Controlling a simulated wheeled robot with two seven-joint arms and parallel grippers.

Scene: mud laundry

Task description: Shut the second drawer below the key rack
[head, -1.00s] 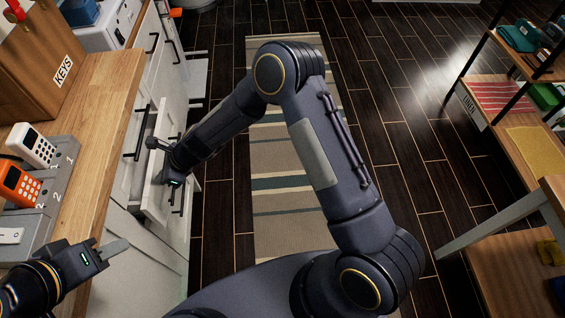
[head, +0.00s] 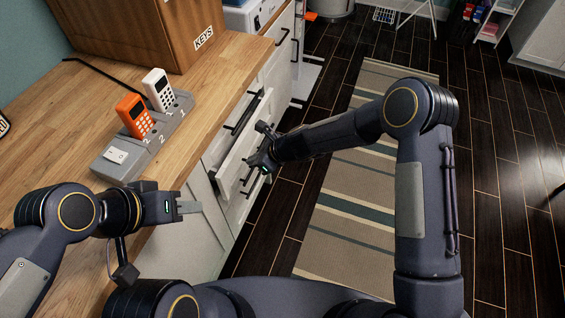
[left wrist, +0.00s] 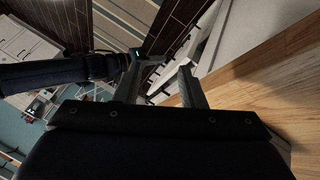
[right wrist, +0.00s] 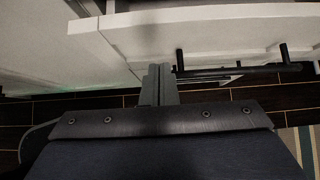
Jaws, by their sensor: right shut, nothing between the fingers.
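The key rack is a wooden box marked KEYS (head: 150,30) on the counter. Below the counter are white drawers with dark bar handles. One drawer (head: 236,152) stands out from the cabinet, partly open. My right gripper (head: 262,160) is at its front, partly hidden by its own wrist. In the right wrist view, my right gripper (right wrist: 160,85) is shut and empty, close to a white drawer front (right wrist: 190,40) with a dark handle; contact is unclear. My left gripper (head: 190,206) is over the counter's front edge, fingers apart and empty in the left wrist view (left wrist: 160,80).
A grey dock (head: 140,145) on the wooden counter holds an orange handset (head: 134,115) and a white handset (head: 158,90). A striped rug (head: 350,205) lies on the dark floor.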

